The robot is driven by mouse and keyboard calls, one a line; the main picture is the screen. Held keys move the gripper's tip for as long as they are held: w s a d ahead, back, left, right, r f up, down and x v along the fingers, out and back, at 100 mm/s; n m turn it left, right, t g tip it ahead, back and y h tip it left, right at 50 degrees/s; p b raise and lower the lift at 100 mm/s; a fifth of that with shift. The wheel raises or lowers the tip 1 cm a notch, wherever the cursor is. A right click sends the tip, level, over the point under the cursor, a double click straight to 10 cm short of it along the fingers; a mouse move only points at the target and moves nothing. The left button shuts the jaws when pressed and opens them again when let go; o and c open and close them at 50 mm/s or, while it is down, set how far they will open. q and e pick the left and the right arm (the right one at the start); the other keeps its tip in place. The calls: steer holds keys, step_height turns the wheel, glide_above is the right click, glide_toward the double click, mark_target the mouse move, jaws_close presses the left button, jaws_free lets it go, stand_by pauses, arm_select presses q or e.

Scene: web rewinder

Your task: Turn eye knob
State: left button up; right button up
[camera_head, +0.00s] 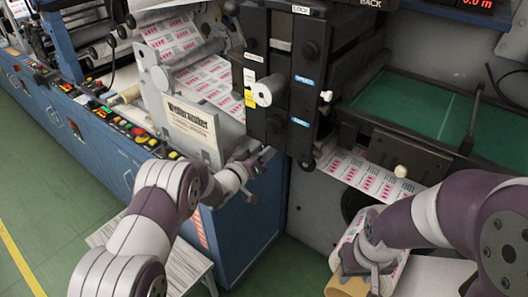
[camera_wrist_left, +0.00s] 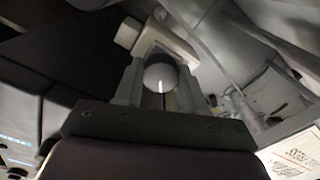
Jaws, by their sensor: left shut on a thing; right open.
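My left gripper (camera_head: 262,158) is at the lower front of the dark machine head, beside the white sign plate. In the left wrist view its two grey fingers (camera_wrist_left: 160,95) stand on either side of a round, pale grey knob (camera_wrist_left: 160,73), and it is shut on this knob. I take it to be the eye knob; the gripper hides it in the head view. My right gripper (camera_head: 374,278) is open, low down beside the printed roll with a cardboard core (camera_head: 345,287). I cannot tell whether it touches the roll.
The dark machine head (camera_head: 290,75) carries a pale cylinder (camera_head: 268,90) above my left gripper. The sign plate (camera_head: 192,125) stands close to my left forearm. A control panel (camera_head: 120,120) runs along the blue cabinet. A green tray (camera_head: 415,105) lies at right. Green floor is free at far left.

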arm_select(q)
steer(key=shift+n, duration=3.6)
steer(key=o, duration=1.1)
steer(key=shift+a, duration=0.1)
steer(key=shift+c, duration=0.2)
steer(key=b+v, duration=0.1)
steer(key=v, duration=1.1)
steer(key=shift+s+a+b, duration=0.15)
steer(key=shift+s+b, duration=0.1)
steer(key=shift+b, duration=0.15)
